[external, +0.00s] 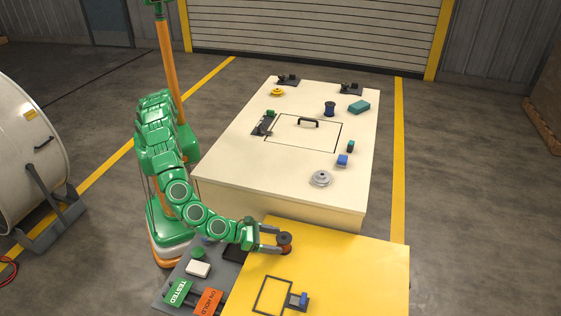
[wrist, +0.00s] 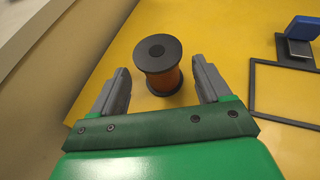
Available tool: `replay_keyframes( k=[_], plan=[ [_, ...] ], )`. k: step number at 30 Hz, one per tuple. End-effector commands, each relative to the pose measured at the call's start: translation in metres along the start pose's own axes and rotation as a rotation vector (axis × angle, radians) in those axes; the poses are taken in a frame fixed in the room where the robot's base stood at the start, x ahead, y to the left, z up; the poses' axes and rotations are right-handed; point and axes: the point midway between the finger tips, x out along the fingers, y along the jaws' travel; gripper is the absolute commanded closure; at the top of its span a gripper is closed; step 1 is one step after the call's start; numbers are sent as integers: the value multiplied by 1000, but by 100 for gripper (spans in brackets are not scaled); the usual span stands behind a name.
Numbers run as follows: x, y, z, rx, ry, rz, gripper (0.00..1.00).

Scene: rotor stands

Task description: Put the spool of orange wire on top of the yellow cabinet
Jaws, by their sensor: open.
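The spool of orange wire (wrist: 160,65) has dark end discs and stands upright on the yellow cabinet top (wrist: 100,45), near its edge. In the external view the spool (external: 285,241) is by the left part of the yellow cabinet top (external: 345,265). My gripper (wrist: 160,82) is open, its two grey fingers on either side of the spool with a gap at each side. In the external view my gripper (external: 283,243) reaches in from the left at the spool.
A black outlined rectangle (external: 272,296) and a small blue-topped block (external: 302,299) are on the yellow top. A grey surface with green TESTED (external: 178,292) and orange ON HOLD (external: 208,301) signs lies left. A cream bench (external: 240,165) with several parts stands behind. The yellow top's right side is clear.

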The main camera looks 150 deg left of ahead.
Motion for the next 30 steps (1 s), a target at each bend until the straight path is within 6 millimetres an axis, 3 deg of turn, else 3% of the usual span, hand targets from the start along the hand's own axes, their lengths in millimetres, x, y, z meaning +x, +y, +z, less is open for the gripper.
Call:
replay_keyframes(
  k=[6, 12, 23, 26, 30],
  plan=[
    [-34, 0, -1, 4, -1, -1, 23],
    [-55, 0, 0, 1, -1, -1, 23],
    [-62, 1, 1, -4, 1, 2, 23],
    [-64, 9, 10, -28, 1, 18, 23],
    [-71, 36, 37, -109, 7, 70, 23]
  ],
)
